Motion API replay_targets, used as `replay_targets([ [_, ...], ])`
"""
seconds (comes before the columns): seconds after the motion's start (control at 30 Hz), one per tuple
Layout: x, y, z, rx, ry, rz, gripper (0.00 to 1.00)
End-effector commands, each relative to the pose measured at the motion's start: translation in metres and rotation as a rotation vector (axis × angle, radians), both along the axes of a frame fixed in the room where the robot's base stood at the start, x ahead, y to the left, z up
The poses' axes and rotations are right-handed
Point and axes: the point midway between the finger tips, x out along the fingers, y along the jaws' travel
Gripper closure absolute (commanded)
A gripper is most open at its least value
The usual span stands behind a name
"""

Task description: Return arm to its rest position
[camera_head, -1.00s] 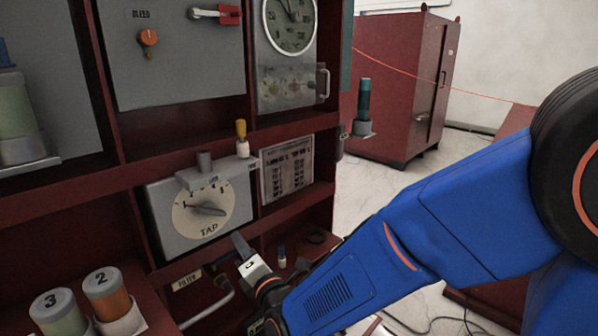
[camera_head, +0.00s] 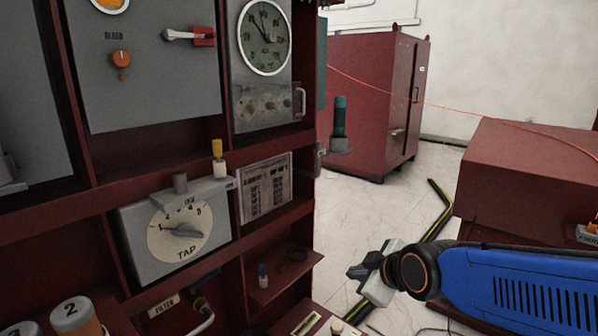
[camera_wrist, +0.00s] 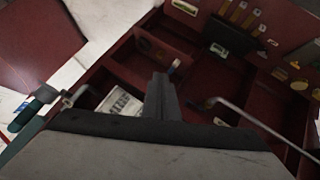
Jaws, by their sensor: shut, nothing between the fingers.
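My gripper (camera_head: 362,272) is in the lower middle of the head view, at the end of my blue arm, which comes in from the right. It is shut and empty, over the floor to the right of the red cabinet and apart from it. In the wrist view my gripper's shut fingers (camera_wrist: 161,97) point up the picture in front of the red shelving.
The red cabinet (camera_head: 70,209) fills the left, with a TAP dial (camera_head: 180,232), a gauge (camera_head: 265,35) and canisters. A red locker (camera_head: 365,100) stands behind. A low red box (camera_head: 530,175) is at the right. Pale floor (camera_head: 375,205) lies between them.

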Motion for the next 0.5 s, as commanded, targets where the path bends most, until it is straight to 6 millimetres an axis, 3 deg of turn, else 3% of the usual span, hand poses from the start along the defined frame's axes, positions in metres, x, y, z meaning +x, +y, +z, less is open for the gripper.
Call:
replay_targets([
  [0.1, -0.029, -0.042, -0.002, 0.070, 0.121, -0.161, 1.00],
  [0.3, -0.092, -0.102, -0.010, 0.181, 0.319, -0.467, 1.00],
  [0.5, -0.152, -0.141, -0.017, 0.266, 0.461, -0.750, 1.00],
])
